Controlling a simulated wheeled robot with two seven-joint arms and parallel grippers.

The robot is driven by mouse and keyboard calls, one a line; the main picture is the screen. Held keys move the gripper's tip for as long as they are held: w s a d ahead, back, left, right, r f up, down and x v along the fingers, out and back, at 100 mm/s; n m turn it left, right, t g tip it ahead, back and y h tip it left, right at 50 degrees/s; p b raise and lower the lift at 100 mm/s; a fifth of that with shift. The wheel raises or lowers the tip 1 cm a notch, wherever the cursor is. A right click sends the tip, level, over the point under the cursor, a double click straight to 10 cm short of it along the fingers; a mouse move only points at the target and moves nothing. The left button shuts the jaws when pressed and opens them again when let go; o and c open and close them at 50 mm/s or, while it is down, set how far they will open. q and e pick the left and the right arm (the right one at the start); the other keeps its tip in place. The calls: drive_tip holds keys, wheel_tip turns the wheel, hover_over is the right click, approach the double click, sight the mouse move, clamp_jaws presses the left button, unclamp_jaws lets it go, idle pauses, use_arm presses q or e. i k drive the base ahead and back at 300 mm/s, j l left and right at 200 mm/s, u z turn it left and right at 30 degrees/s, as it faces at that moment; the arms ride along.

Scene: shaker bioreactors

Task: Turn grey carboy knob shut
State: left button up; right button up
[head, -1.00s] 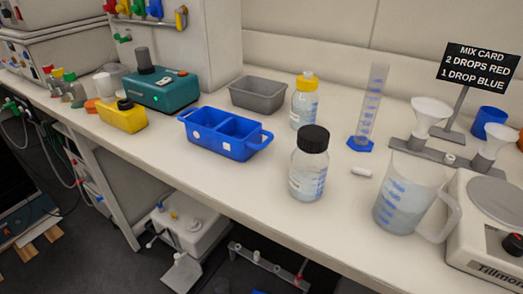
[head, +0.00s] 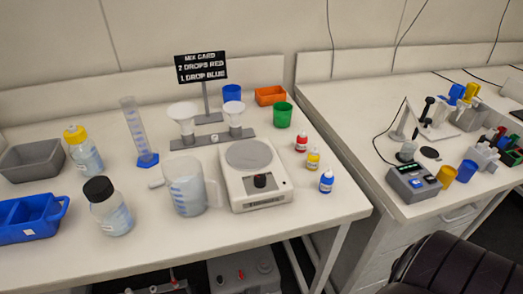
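I cannot make out a grey carboy or its knob for certain in the head view. Under the bench, a grey unit (head: 245,275) with round fittings and a small red part shows at the bottom edge, partly cut off. I cannot tell whether it belongs to the carboy. Neither of my grippers is in view.
The white bench (head: 328,200) holds a black-capped bottle (head: 108,207), a yellow-capped bottle (head: 83,151), a jug (head: 186,187), a balance (head: 257,175) and small dropper bottles (head: 313,160). A second bench (head: 350,100) stands right. A dark chair (head: 455,265) blocks the lower right.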

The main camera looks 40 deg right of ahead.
sight(264, 264)
drive_tip(key=k+l+z, duration=0.1)
drive_tip(key=k+z, duration=0.25)
drive_tip(key=k+l+z, duration=0.1)
drive_tip(key=z, duration=0.25)
drive_tip(key=k, duration=0.05)
